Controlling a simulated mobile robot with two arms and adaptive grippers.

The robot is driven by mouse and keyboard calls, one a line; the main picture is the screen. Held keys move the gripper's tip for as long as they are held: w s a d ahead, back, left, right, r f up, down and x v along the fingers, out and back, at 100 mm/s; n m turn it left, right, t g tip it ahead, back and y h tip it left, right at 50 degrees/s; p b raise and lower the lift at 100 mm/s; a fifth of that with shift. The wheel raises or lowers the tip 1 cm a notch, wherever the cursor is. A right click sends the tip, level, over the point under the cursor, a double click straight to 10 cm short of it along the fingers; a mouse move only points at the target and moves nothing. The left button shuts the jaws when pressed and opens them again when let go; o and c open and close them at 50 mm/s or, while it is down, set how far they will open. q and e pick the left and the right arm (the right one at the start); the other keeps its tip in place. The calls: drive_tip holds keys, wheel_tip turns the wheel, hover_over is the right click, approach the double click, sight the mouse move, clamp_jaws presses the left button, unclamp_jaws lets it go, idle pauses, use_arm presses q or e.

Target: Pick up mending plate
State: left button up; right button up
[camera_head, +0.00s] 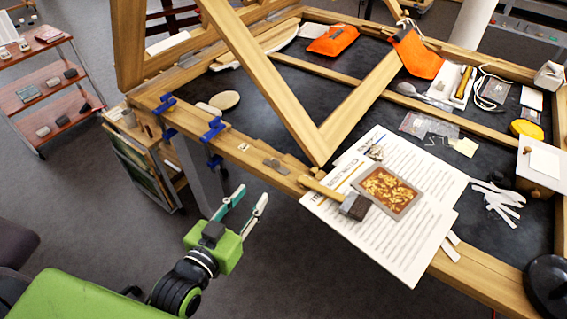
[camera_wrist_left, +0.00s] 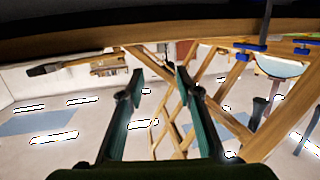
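In the head view, a small flat grey metal piece, which looks like the mending plate (camera_head: 277,167), lies on the front wooden beam of the frame (camera_head: 243,148). My left gripper (camera_head: 251,201) is in front of the beam, below and to the left of the plate, apart from it. Its two teal fingers are spread with nothing between them. In the left wrist view the open fingers (camera_wrist_left: 160,82) are also empty, under the dark underside of the frame. I cannot make out the plate there. My right gripper is not in view.
A wood-handled tool (camera_head: 355,206) and printed sheets (camera_head: 416,248) lie right of the plate. Blue clamps (camera_head: 212,130) sit on the beam to its left. A slanted wooden strut (camera_head: 262,75) rises behind it. The floor in front is clear.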

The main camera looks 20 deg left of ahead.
use_arm(q)
drive_tip(key=r, duration=0.1)
drive_tip(key=p, duration=0.1)
approach(275, 164)
drive_tip(key=a+r+x, duration=0.1)
drive_tip(key=x, duration=0.2)
drive_tip(key=shift+d+f+p+x, duration=0.15)
drive_tip(key=shift+p+x, duration=0.15)
drive_tip(key=shift+x, duration=0.8)
drive_tip(key=shift+d+f+p+x, duration=0.15)
drive_tip(key=shift+p+x, duration=0.1)
drive_tip(key=shift+x, duration=0.85)
drive_tip(key=shift+d+f+p+x, duration=0.15)
drive_tip(key=shift+p+x, duration=0.15)
drive_tip(key=shift+x, duration=0.85)
drive_tip(key=shift+s+a, duration=0.1)
drive_tip(key=shift+s, duration=0.1)
clamp_jaws()
